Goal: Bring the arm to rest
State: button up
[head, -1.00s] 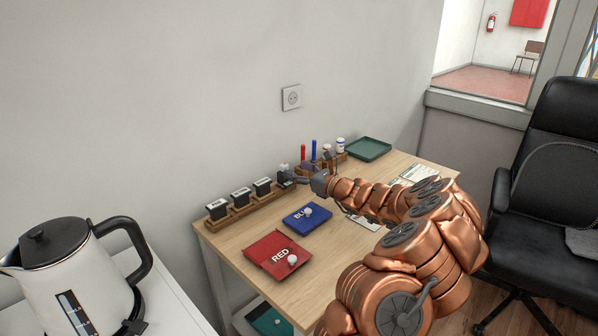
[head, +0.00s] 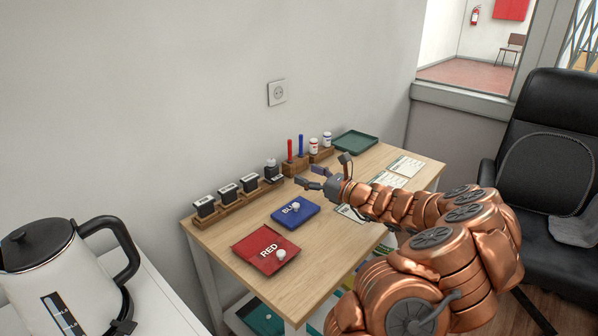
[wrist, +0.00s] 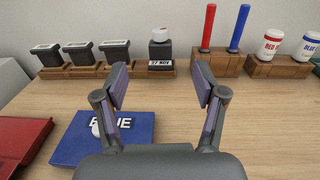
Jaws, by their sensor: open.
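My gripper (head: 308,177) is open and empty above the wooden desk (head: 350,176). It is in front of the row of stamps and the date stamp (head: 271,170), apart from them. In the wrist view its two fingers (wrist: 160,88) stand wide apart with bare desk between them. The date stamp, with a white and red knob and a "27 NOV" label, also shows in the wrist view (wrist: 161,50), upright in its holder. My copper-coloured arm reaches in from the lower right in the head view.
A blue pad (head: 295,211) and a red pad (head: 266,250) lie on the desk left of my arm. Several black stamps (head: 227,193) stand in a wooden rack along the wall. A green tray (head: 355,141), sheets and a pen holder (head: 296,160) are further back. A kettle (head: 65,270) stands left.

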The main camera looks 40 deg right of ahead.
jog(key=shift+s+d, duration=0.15)
jog(key=shift+s, duration=0.65)
jog(key=shift+s+d, duration=0.1)
jog(key=shift+s, duration=0.7)
